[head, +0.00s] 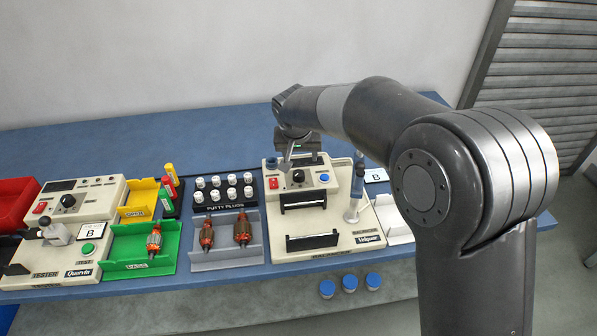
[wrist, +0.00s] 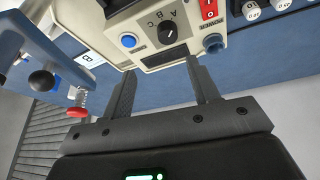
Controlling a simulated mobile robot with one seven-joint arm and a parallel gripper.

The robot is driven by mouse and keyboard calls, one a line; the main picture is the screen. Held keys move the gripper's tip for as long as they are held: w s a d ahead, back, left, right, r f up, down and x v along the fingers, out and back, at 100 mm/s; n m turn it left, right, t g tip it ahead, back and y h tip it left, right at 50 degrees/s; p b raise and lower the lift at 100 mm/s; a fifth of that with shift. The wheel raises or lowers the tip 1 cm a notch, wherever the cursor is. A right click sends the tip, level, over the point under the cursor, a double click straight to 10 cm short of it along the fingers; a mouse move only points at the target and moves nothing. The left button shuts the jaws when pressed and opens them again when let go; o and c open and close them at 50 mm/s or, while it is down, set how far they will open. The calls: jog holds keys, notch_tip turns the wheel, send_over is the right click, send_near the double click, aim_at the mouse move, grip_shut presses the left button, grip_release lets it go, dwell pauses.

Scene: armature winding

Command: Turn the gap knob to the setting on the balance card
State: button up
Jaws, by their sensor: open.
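The gap knob (head: 298,177) is a small black dial on the front panel of the cream balancer (head: 372,238). In the wrist view the knob (wrist: 170,32) shows past my fingers, with the letters A, B and C around it. I cannot tell for sure which letter its pointer faces. The balance card (head: 376,175) is white, reads B and lies right of the balancer; it also shows in the wrist view (wrist: 88,58). My gripper (wrist: 162,82) is open and empty, apart from the knob. In the head view the gripper (head: 300,150) is just behind and above the panel.
A red switch (head: 273,184) and a blue button (head: 324,177) flank the knob. A blue-topped post (head: 355,185) stands at the balancer's right. Putty plugs (head: 222,188) and a grey tray with two armatures (head: 225,258) lie left. The back of the blue table (head: 170,140) is clear.

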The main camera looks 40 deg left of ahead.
aim_at(299, 173)
jog(key=x, duration=0.7)
jog(key=s+a+x, duration=0.1)
jog(key=x, duration=0.3)
jog(key=shift+w+a+f, duration=0.15)
jog(key=shift+f, duration=0.2)
jog(key=c, duration=1)
jog(key=shift+o, duration=0.2)
